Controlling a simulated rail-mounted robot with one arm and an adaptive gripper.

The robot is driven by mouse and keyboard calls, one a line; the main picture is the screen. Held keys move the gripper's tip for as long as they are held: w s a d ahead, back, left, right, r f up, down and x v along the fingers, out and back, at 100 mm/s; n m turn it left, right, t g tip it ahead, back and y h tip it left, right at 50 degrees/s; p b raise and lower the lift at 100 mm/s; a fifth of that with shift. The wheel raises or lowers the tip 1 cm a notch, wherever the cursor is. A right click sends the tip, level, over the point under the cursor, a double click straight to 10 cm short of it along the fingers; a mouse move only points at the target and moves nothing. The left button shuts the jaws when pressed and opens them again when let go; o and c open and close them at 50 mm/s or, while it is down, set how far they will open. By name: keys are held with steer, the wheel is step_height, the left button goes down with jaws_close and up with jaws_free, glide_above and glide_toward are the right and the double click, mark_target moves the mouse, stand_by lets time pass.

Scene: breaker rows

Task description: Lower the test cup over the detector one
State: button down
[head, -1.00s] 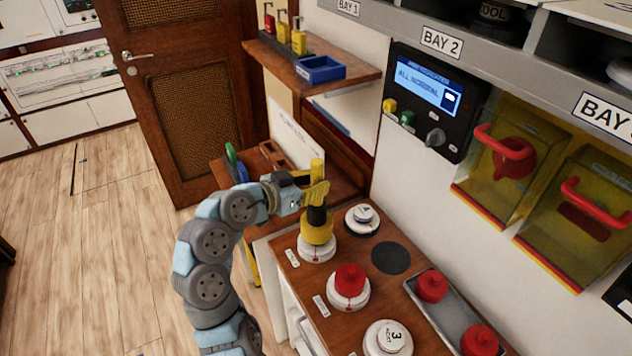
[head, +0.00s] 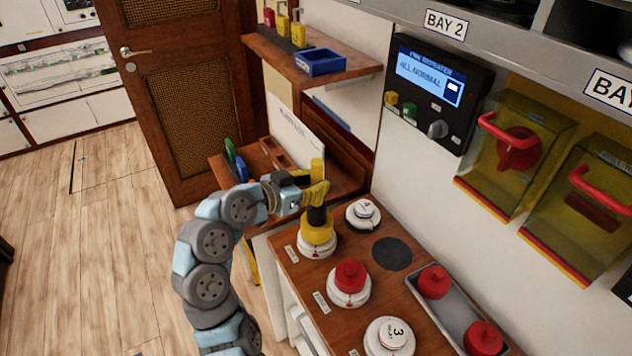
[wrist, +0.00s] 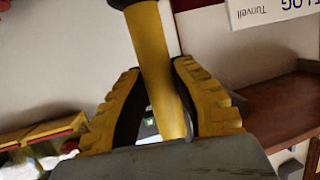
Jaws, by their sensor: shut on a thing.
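The test cup (head: 318,229) is yellow with a dark neck and a yellow upright handle. It sits over a white round detector (head: 316,247) at the back left of the wooden bench top; only the detector's lower rim shows below it. The cup looks upright, and I cannot tell whether it is fully seated. My gripper (head: 317,192) is shut on the cup's handle from the left. In the wrist view, the ribbed yellow fingers of my gripper (wrist: 165,105) close around the yellow handle (wrist: 153,50).
A detector with a red cap (head: 349,278) stands in front, with detector 3 (head: 389,337) beyond it. Detector 4 (head: 363,213) stands just right of the cup. A grey tray (head: 449,304) holds red caps. A wall panel (head: 428,90) reads "ALL NORMAL". A shelf (head: 350,75) hangs behind.

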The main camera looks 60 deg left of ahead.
steer(key=shift+f+b, duration=0.35)
steer(key=c, duration=0.9)
jaws_free()
steer(key=shift+s, duration=0.1)
steer(key=v, duration=1.2)
